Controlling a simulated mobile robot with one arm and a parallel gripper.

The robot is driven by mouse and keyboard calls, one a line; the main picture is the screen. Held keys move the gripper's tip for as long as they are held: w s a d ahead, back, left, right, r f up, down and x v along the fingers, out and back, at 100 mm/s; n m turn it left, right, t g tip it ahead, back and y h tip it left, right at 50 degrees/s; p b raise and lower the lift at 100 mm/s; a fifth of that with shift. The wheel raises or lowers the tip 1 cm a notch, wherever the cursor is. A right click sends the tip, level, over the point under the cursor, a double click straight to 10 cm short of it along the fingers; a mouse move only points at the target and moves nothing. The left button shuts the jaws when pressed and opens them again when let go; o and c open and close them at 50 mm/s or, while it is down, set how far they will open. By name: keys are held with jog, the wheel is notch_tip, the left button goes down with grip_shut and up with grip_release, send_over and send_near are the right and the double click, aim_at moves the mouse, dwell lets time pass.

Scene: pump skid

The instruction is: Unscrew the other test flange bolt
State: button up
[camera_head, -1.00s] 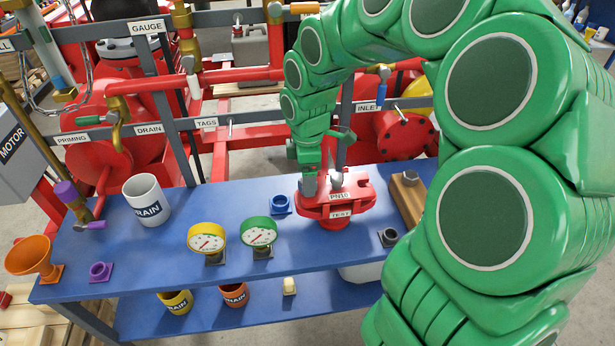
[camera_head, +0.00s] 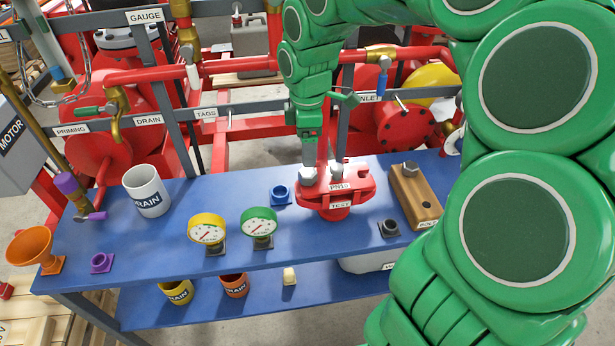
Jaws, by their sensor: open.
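The red test flange (camera_head: 336,205) stands on the blue bench, with "PN16" and "TEST" labels on its front. My gripper (camera_head: 309,174) points down at the flange's left side, at or just above its top. Its jaws are open, and its pale tips are too small to tell whether they surround a bolt head. A pale grey bolt-like piece (camera_head: 336,172) shows near the middle of the flange top. A wooden block (camera_head: 412,195) stands right of the flange with a grey hex bolt (camera_head: 410,168) upright at its far end.
Yellow (camera_head: 207,229) and green (camera_head: 259,222) gauges, a blue ring part (camera_head: 280,195) and a dark square fitting (camera_head: 388,228) stand near the flange. A white drain mug (camera_head: 147,190) is further left. Red pipework (camera_head: 235,68) runs behind. My green arm covers the right side.

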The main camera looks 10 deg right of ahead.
aim_at(307, 173)
jog(key=m, duration=0.4)
jog(key=shift+f+m, duration=0.1)
jog(key=shift+m, duration=0.3)
jog(key=m, duration=0.5)
jog(key=shift+s+f, duration=0.1)
jog(key=shift+f, duration=0.05)
jog(key=m, duration=0.5)
jog(key=shift+f, duration=0.2)
jog(key=m, duration=0.3)
jog(key=shift+f, duration=0.2)
jog(key=shift+f, duration=3.8)
